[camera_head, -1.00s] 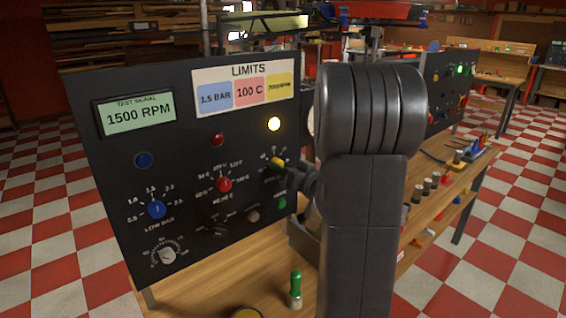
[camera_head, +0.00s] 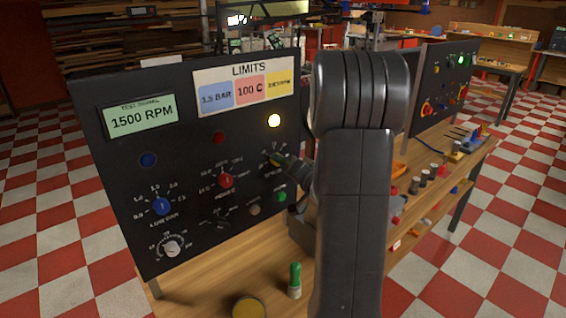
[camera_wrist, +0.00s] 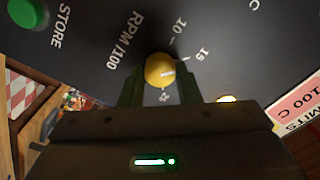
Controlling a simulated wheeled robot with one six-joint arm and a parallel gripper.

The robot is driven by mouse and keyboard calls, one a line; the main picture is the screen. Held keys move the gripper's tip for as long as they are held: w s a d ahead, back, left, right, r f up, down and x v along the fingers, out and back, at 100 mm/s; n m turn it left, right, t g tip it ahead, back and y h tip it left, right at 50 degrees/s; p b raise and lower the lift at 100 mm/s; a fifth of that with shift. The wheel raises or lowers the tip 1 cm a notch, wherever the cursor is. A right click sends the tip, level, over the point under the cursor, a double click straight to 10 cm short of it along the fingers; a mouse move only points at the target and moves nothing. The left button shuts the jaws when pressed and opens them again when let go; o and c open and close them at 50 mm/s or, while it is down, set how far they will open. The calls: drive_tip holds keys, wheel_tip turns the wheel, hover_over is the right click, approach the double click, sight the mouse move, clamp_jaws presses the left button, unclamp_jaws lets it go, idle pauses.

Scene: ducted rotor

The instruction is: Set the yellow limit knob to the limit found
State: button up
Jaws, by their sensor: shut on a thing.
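The yellow limit knob (camera_wrist: 160,70) sits on the black panel beside the words RPM/100. My gripper (camera_wrist: 158,82) is shut on it, with one dark green finger on each side. A white mark on the knob points right in the wrist view, roughly between 15 and 25; I cannot read it exactly. In the head view my gripper (camera_head: 280,160) reaches the panel and largely hides the knob. The green display (camera_head: 142,117) reads 1500 RPM. The LIMITS board (camera_head: 245,84) holds a blue 1.5 BAR card, a red 100 C card and a yellow card (camera_head: 280,85) too blurred to read surely.
A yellow lamp (camera_head: 274,120) is lit above the knob. The green STORE button (camera_wrist: 27,13) lies near it. A red knob (camera_head: 225,180) and a blue knob (camera_head: 161,206) sit to the left. A green-topped item (camera_head: 295,280) stands on the bench.

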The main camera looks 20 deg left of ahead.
idle(0.3)
drive_tip(key=o, duration=1)
drive_tip(key=shift+c, duration=0.2)
drive_tip(key=b+v, duration=0.2)
drive_tip(key=v, duration=1.2)
drive_tip(key=shift+a, duration=0.1)
drive_tip(key=p+x, duration=0.2)
drive_tip(key=x, duration=1.1)
drive_tip(key=shift+w+a, duration=0.25)
drive_tip(key=shift+a, duration=0.1)
